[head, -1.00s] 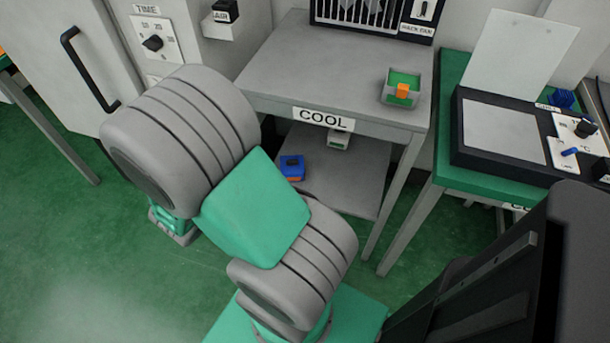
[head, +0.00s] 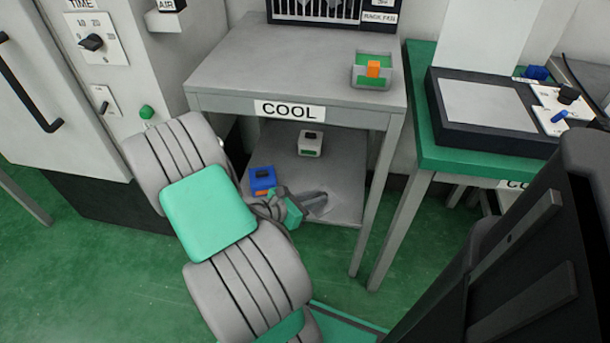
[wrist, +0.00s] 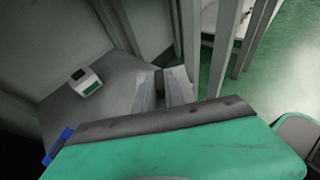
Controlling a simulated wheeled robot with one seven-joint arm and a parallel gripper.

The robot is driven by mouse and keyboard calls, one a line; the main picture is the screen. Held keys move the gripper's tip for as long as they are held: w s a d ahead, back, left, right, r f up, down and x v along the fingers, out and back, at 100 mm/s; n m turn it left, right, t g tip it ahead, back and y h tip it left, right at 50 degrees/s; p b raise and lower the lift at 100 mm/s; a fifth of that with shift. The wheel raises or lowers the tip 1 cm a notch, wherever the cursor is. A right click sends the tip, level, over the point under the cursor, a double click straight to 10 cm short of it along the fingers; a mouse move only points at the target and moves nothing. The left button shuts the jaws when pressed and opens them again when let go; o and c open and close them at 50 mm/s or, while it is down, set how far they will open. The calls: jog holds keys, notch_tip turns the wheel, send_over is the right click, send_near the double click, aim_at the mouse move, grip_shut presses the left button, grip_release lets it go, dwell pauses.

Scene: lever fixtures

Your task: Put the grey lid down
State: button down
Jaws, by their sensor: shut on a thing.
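A light grey upright panel (head: 485,30), which looks like a raised lid, stands behind the dark-framed unit (head: 490,105) on the green table at the right in the head view. My gripper (head: 315,203) is low at the front of the grey lower shelf, right of the blue block, far from that panel. In the wrist view my gripper (wrist: 163,88) is shut on a small dark grey piece (wrist: 158,80) between its fingertips. Most of this piece is hidden, and I cannot tell whether it belongs to a grey lid.
A blue block (head: 262,180) and a white-and-green block (head: 310,143) with dark tops sit on the lower shelf (head: 345,180). Above is the tabletop marked COOL (head: 290,110) with a grey-green tray (head: 374,70) holding an orange block. Table legs stand close to my gripper's right.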

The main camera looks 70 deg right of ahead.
jog(key=shift+s+d+f+m+y, duration=0.15)
jog(key=shift+s+f+m+y, duration=0.05)
jog(key=shift+f+m+y, duration=0.1)
jog(key=d+f+b, duration=0.2)
jog(key=d+f, duration=0.1)
jog(key=d, duration=0.1)
jog(key=s+d+f+b, duration=0.1)
jog(key=d+f+b, duration=0.2)
jog(key=d, duration=0.1)
jog(key=d+f+b, duration=0.3)
jog(key=d, duration=0.2)
jog(key=shift+s+f, duration=0.1)
jog(key=shift+s, duration=0.1)
jog(key=f+b, duration=0.2)
jog(key=f, duration=0.1)
jog(key=shift+d, duration=0.2)
jog(key=shift+f+b, duration=0.35)
jog(key=shift+r, duration=0.2)
jog(key=c, duration=1.9)
grip_release()
jog(key=shift+f, duration=0.15)
jog(key=o, duration=0.5)
